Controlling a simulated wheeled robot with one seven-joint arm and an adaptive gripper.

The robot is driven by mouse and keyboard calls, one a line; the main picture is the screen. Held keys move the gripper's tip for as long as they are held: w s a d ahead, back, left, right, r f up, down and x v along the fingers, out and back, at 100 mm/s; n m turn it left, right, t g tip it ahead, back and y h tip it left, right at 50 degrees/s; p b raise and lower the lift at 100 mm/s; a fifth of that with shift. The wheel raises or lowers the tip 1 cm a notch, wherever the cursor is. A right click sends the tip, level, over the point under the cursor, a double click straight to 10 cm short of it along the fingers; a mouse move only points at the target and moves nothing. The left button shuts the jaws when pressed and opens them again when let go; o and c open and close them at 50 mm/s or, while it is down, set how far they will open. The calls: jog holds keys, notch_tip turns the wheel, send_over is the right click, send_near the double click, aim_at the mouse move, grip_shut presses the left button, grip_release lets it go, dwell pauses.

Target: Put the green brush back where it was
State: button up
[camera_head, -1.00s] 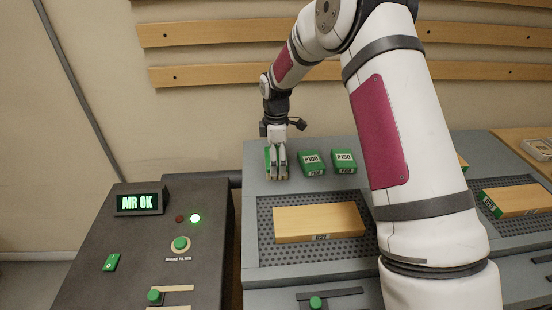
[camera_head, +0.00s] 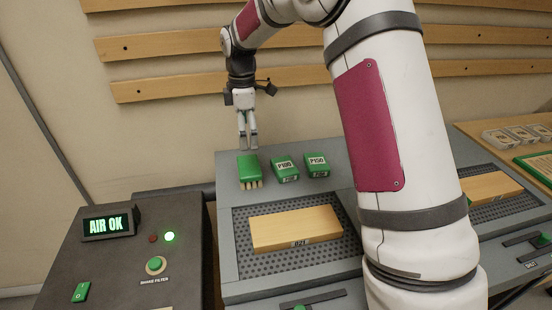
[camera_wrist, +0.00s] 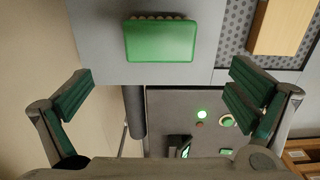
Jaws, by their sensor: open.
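The green brush (camera_head: 249,167) rests on the grey bench top, at the left of the back row, with its pale bristles toward the front. It also shows in the wrist view (camera_wrist: 160,41), top centre, with bristle ends along its upper edge. My gripper (camera_head: 247,146) is above the brush, fingers pointing down. In the wrist view my gripper (camera_wrist: 160,100) has its fingers wide apart with nothing between them, and the brush lies beyond the fingers, apart from them.
Two green blocks labelled P100 (camera_head: 285,169) and P150 (camera_head: 316,164) stand right of the brush. A wooden block (camera_head: 296,229) lies on the perforated panel in front. A dark control box (camera_head: 130,265) with an AIR OK display (camera_head: 106,224) stands at left. Wooden rails (camera_head: 180,84) line the wall.

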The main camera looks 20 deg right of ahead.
jog(key=s+r+m+t, duration=0.1)
jog(key=s+r+m, duration=0.3)
jog(key=s+r, duration=0.4)
jog(key=s+r+m+t, duration=0.1)
jog(key=s+r+m, duration=0.3)
jog(key=s, duration=0.6)
jog(key=s+f+m+t, duration=0.1)
jog(key=s+m, duration=0.6)
jog(key=s, duration=1.4)
jog(key=shift+d+m+t, duration=0.15)
jog(key=shift+m+t, duration=0.25)
jog(key=shift+r, duration=0.1)
jog(key=shift+r+p, duration=0.7)
jog(key=shift+r, duration=0.1)
